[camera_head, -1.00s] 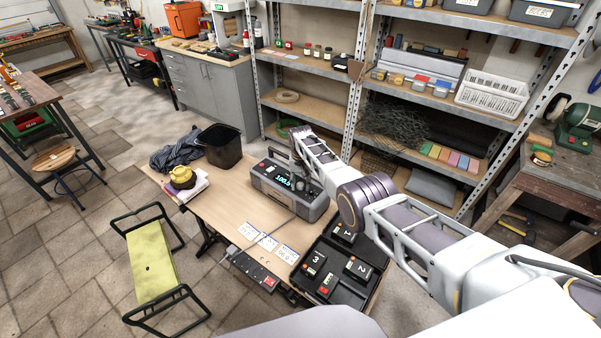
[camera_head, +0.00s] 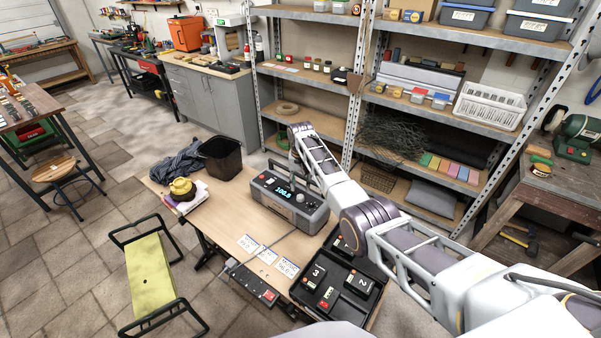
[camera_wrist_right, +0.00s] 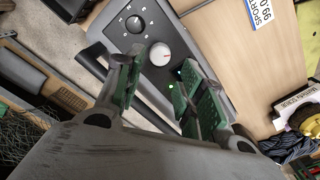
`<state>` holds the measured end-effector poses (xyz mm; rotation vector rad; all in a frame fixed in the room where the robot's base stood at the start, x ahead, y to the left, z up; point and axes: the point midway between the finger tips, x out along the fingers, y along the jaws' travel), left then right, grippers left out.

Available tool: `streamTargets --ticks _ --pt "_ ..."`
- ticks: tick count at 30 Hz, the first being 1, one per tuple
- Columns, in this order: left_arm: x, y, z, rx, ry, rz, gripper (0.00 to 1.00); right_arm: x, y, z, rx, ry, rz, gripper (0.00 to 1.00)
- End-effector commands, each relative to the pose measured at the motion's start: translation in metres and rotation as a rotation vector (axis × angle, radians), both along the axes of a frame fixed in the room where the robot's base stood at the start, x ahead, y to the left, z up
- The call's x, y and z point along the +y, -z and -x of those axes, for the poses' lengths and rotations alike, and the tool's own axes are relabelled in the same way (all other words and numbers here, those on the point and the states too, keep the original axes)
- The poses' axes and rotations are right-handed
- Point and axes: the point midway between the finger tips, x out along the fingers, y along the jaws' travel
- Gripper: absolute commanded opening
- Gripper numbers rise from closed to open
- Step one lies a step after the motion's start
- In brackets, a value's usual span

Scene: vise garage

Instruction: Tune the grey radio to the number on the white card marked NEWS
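The grey radio (camera_head: 310,222) stands on the wooden table with a lit display (camera_head: 284,192) that appears to read 100.8. Three white cards (camera_head: 248,243) (camera_head: 265,254) (camera_head: 286,267) lie in front of it; their print is too small to tell which says NEWS. In the wrist view a card (camera_wrist_right: 262,12) reads SPORT, its number partly cut off. My right gripper (camera_wrist_right: 162,64) is open, its green-padded fingers apart over the radio's top. My left gripper is not in view.
A black selector dial (camera_wrist_right: 133,24) and a green light (camera_wrist_right: 171,86) are near the knob. Shelves stand behind.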

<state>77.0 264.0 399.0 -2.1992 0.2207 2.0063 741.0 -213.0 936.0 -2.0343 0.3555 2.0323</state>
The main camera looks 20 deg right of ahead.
Motion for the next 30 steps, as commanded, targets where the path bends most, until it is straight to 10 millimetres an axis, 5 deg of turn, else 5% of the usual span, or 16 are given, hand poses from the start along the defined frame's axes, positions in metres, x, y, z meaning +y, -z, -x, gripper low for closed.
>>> streamTargets --ticks 12,30 --pt "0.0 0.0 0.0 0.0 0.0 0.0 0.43 0.0 -0.048 0.0 -0.001 0.001 0.0 0.38" --pt "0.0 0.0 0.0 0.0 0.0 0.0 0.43 0.0 -0.054 0.0 -0.001 0.001 0.0 0.38"
